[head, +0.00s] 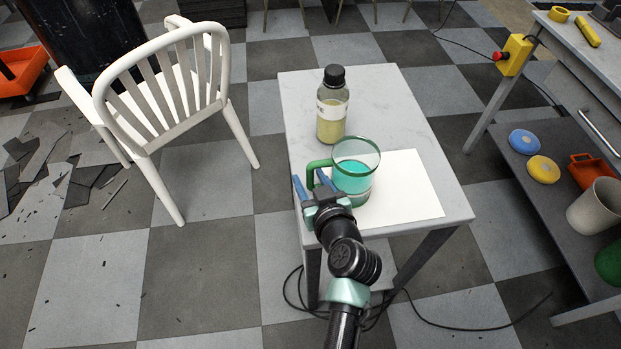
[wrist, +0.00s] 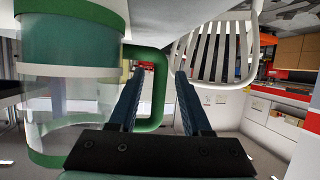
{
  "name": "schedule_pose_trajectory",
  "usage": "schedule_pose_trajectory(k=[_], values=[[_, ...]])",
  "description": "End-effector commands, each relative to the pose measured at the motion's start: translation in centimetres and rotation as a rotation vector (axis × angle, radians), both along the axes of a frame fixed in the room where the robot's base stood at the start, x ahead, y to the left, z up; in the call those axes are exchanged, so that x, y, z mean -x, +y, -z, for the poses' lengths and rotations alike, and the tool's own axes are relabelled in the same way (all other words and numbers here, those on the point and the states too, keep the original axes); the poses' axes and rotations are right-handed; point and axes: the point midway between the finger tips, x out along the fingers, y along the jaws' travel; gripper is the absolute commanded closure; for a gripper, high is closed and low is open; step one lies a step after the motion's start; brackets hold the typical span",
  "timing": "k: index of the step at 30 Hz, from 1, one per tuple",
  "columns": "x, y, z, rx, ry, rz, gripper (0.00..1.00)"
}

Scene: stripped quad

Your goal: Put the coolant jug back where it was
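The coolant jug (head: 355,172) is clear, with a green rim, a green handle and teal liquid. It stands upright on the small grey table (head: 296,90), at the left part of a white sheet (head: 415,190). My gripper (head: 312,181) is at the jug's left, by the handle. In the wrist view the jug (wrist: 75,100) fills the left side. There the handle's upright bar shows between the blue fingers of my gripper (wrist: 158,85), with a gap to the right finger. The fingers are apart; I cannot tell whether the left one touches the handle.
A bottle with a black cap (head: 332,112) stands behind the jug on the table. A white chair (head: 165,95) is at the left. A workbench with a lower shelf (head: 530,180) is at the right. Cables (head: 455,325) lie on the floor; broken tiles lie at far left.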

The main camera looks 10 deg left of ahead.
Motion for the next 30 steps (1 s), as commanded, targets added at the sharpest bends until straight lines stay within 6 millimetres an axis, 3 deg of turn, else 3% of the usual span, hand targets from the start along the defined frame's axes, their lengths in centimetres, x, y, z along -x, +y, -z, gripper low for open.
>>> schedule_pose_trajectory(k=[11, 30], values=[[0.1, 0.0, -0.4, 0.000, 0.000, 0.000, 0.51], [9.2, -4.7, -4.4, -0.001, 0.001, 0.003, 0.51]])
